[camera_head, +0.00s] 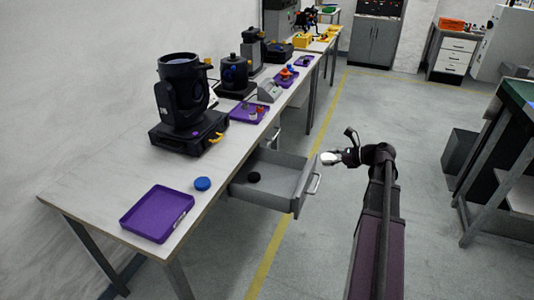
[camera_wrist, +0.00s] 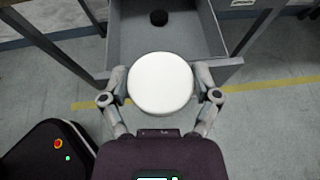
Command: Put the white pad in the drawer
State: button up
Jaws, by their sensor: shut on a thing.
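The white pad (camera_wrist: 161,84) is a round disc held between the two fingers of my gripper (camera_wrist: 161,92) in the wrist view. The pad also shows in the head view (camera_head: 330,158), at the tip of my gripper (camera_head: 334,157), just right of the drawer's front. The grey drawer (camera_head: 277,190) is pulled open under the workbench. A small black round object (camera_head: 253,177) lies inside it, and it also shows in the wrist view (camera_wrist: 159,17). In the wrist view the pad overlaps the drawer's front edge (camera_wrist: 118,72).
The workbench (camera_head: 98,188) carries a purple tray (camera_head: 157,213), a blue disc (camera_head: 202,184), a black stage light (camera_head: 183,100) and a farther purple tray (camera_head: 249,112). A second, smaller drawer (camera_head: 273,138) stands slightly open behind. The floor right of the open drawer is clear.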

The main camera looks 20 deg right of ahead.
aim_at(329, 158)
notch_tip(329, 158, up, 17)
jog(key=p, duration=1.7)
jog(key=shift+f, duration=0.1)
